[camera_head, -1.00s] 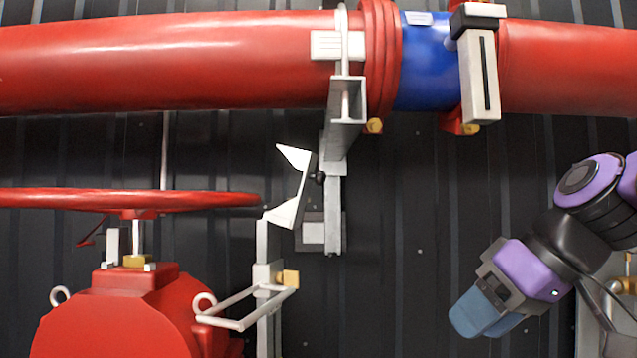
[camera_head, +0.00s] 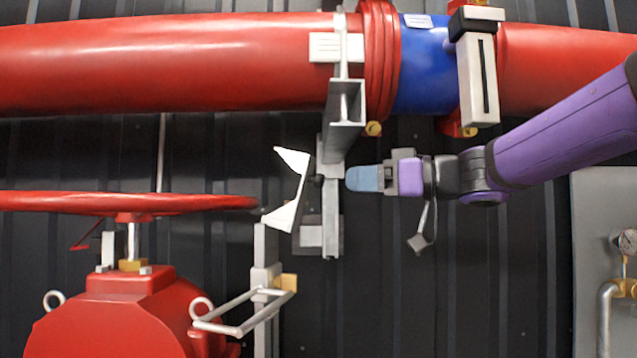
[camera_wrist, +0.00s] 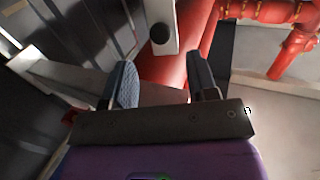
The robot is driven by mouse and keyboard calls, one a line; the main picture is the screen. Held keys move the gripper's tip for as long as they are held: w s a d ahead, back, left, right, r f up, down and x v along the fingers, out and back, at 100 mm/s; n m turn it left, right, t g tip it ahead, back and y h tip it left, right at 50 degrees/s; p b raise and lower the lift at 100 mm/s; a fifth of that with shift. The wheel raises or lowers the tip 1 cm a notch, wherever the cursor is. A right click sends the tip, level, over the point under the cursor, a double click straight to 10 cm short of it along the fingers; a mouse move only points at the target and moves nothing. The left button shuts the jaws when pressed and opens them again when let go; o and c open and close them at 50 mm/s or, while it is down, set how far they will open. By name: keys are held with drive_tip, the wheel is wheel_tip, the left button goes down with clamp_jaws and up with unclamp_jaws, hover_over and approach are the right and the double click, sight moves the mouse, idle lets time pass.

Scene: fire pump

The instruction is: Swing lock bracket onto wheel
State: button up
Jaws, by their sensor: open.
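The white C-shaped lock bracket (camera_head: 301,191) stands in the middle of the head view, its two ends pointing left. A black knob (camera_head: 318,181) is on its right side; a dark round knob (camera_wrist: 160,33) on a pale bar shows in the wrist view. The red handwheel (camera_head: 130,202) is edge-on at the left, its rim just left of the bracket and apart from it. My gripper (camera_head: 352,179) is level with the knob, just to its right. In the wrist view my gripper (camera_wrist: 163,82) is open and empty, the knob beyond and between its fingertips.
A red pipe (camera_head: 180,62) with a blue section (camera_head: 424,62) crosses above. A grey support post (camera_head: 331,215) stands behind the bracket. A grey rod loop (camera_head: 243,325) juts out below, near the red valve body (camera_head: 115,315). Free room lies below my arm.

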sight(323, 181)
drive_tip(key=x, duration=0.8)
drive_tip(key=shift+a, duration=0.1)
drive_tip(key=shift+c, duration=0.4)
clamp_jaws()
drive_tip(key=shift+w+a+r+g+h, duration=0.2)
drive_tip(key=shift+a+r+g+h, duration=0.15)
drive_tip(key=shift+r+h, duration=0.35)
drive_tip(key=shift+f, duration=0.1)
drive_tip(key=shift+o, duration=0.4)
unclamp_jaws()
drive_tip(key=shift+d, duration=0.1)
drive_tip(key=v, duration=1)
drive_tip(key=shift+s+d, duration=0.2)
drive_tip(key=shift+d, duration=0.05)
